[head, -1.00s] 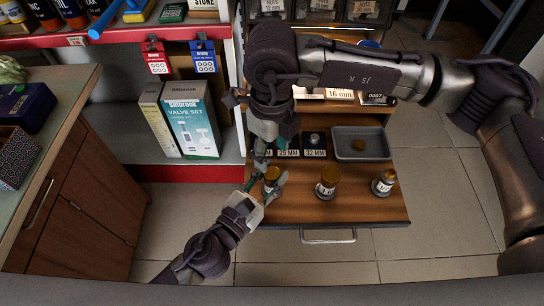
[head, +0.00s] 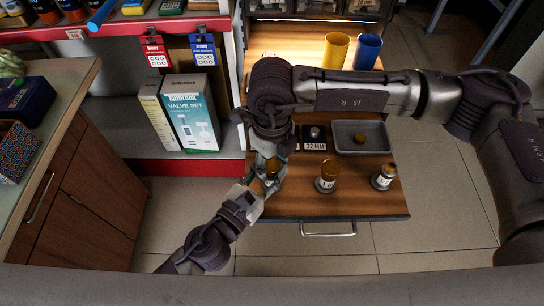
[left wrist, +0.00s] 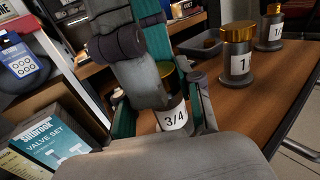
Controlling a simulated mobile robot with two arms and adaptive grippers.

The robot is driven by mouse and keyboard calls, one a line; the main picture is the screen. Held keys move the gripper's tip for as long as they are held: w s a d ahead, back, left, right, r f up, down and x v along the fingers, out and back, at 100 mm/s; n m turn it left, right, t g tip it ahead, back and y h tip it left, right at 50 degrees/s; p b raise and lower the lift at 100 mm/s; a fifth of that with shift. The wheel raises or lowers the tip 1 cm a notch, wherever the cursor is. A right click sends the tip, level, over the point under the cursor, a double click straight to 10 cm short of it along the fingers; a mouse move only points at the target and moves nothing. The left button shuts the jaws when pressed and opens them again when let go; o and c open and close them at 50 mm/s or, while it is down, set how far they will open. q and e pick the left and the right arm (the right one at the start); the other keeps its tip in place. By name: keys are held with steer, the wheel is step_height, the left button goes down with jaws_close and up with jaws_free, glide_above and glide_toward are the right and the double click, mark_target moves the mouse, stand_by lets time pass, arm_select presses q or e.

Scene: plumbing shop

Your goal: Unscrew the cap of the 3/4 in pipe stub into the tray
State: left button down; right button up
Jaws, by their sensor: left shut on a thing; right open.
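The 3/4 pipe stub (left wrist: 174,119) stands upright near the front-left of the drawer-top bench, its white label facing the left wrist camera. Its brass cap (head: 272,167) is partly hidden between both hands. My left gripper (head: 268,183) is shut on the stub from the front left. My right gripper (head: 270,158) is open and points down from above, its fingers around or beside the cap; contact is unclear. The grey tray (head: 342,150) lies at the back right of the bench, with a small brass piece (head: 359,139) in it.
A stub labelled 1 (head: 327,177) and another capped stub (head: 384,177) stand to the right. A yellow cup (head: 335,51) and a blue cup (head: 367,52) stand behind my right arm. A valve set box (head: 190,112) is on the left shelf. The bench's front edge is close.

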steer(key=shift+c, duration=0.2)
jaws_close()
steer(key=n, duration=0.3)
steer(key=shift+o, duration=0.7)
jaws_free()
steer(key=shift+r, duration=0.1)
